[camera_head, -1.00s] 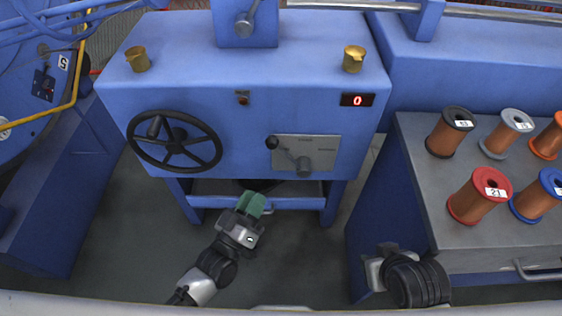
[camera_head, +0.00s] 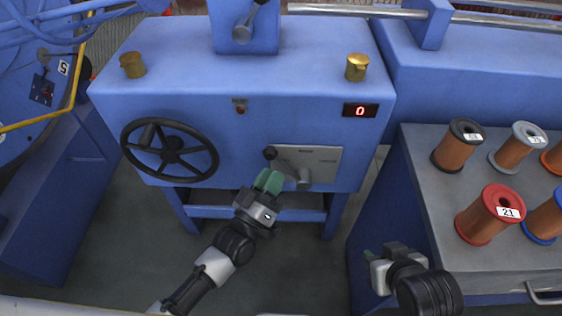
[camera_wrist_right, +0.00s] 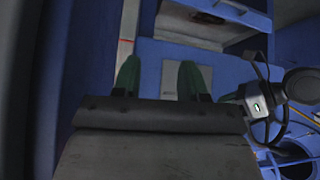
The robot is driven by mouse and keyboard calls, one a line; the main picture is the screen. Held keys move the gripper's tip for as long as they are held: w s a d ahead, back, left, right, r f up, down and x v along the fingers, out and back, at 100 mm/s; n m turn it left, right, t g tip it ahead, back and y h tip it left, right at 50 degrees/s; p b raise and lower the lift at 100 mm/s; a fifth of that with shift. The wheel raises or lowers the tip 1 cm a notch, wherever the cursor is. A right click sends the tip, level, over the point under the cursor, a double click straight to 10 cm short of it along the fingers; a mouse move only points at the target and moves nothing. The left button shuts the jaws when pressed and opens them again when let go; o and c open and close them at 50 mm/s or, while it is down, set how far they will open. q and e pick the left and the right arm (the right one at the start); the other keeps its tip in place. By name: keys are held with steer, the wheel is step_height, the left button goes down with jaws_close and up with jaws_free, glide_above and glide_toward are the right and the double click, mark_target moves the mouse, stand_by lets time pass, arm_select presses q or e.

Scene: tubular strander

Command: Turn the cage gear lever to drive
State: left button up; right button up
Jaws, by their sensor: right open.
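A gear lever with a black knob (camera_head: 270,153) sits on a grey plate (camera_head: 322,160) on the front of the blue machine box. Its arm slants down right to a grey hub (camera_head: 304,178). The plate's markings are too small to read. My left gripper (camera_head: 268,181), with green fingertips, is just below the knob, in front of the box. Its fingers look close together; I cannot tell whether there is a gap. My right gripper (camera_head: 369,256) is low by the side of the spool table; in the wrist view its fingers (camera_wrist_right: 157,78) are apart, with nothing between.
A black handwheel (camera_head: 170,150) is left of the plate. A red display (camera_head: 360,110) reads 0. Brass caps stand on the box top. The grey-topped table (camera_head: 415,150) at right holds several spools. The floor left of my left arm is clear.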

mark_target(281, 165)
arm_select(q)
steer(key=shift+x, duration=2.25)
arm_select(e)
steer(key=shift+w+a+r+t, duration=0.2)
steer(key=shift+w+r+t, duration=0.15)
steer(key=shift+w, duration=0.15)
steer(key=shift+w+a+r+t, duration=0.2)
steer(key=shift+w+t, duration=0.15)
steer(key=shift+w, duration=0.15)
arm_select(q)
steer(key=shift+c, duration=0.2)
jaws_close()
